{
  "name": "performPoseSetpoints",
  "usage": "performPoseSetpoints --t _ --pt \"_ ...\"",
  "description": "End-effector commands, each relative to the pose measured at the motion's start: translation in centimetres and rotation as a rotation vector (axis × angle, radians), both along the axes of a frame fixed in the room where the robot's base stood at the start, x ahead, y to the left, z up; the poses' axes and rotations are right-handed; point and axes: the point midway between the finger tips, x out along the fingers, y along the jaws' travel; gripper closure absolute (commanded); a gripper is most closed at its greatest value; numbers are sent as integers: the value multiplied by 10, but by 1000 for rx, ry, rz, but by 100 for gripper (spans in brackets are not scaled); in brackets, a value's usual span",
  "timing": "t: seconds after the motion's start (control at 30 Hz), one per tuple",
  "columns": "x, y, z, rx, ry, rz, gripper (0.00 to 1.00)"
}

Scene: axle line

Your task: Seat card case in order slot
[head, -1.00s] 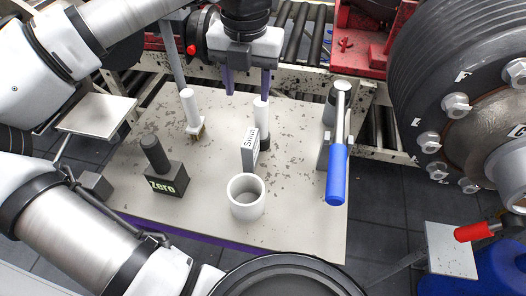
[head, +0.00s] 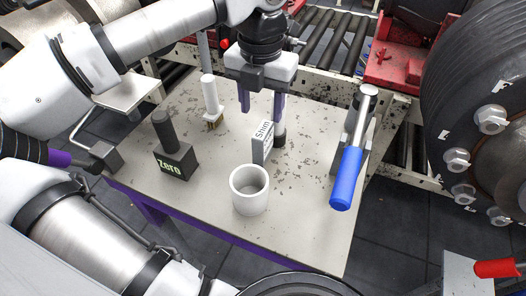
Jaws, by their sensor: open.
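A small upright grey-white case labelled "Shim" (head: 262,142) stands on the table in the head view. It may be the card case, but I cannot tell for sure. My gripper (head: 262,106) is above and behind the case, with its two purple fingers pointing down, open and apart from it. A dark round-based item (head: 281,136) stands just behind and right of the case, its upper part hidden by the right finger. I cannot make out an order slot in this view.
On the speckled table (head: 215,215) stand a white cup (head: 249,192), a black "Zero" block (head: 176,162), a white-handled brush (head: 210,100) and a blue-handled tool (head: 347,178). A roller conveyor (head: 335,40) runs behind. The table's front left is clear.

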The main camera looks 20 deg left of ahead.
Motion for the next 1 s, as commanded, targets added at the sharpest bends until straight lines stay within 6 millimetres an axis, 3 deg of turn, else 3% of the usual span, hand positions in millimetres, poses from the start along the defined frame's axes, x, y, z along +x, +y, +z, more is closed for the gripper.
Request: performPoseSetpoints --t 0.03,0.27,0.53,0.8,1.0 --pt "0 0 -14 0 0 0 51" --pt "0 -1 -28 0 0 -1 51" --pt "0 -3 -68 -1 1 -2 51" --pt "1 -2 -71 1 -1 0 51" --pt "1 -2 -71 1 0 0 76"
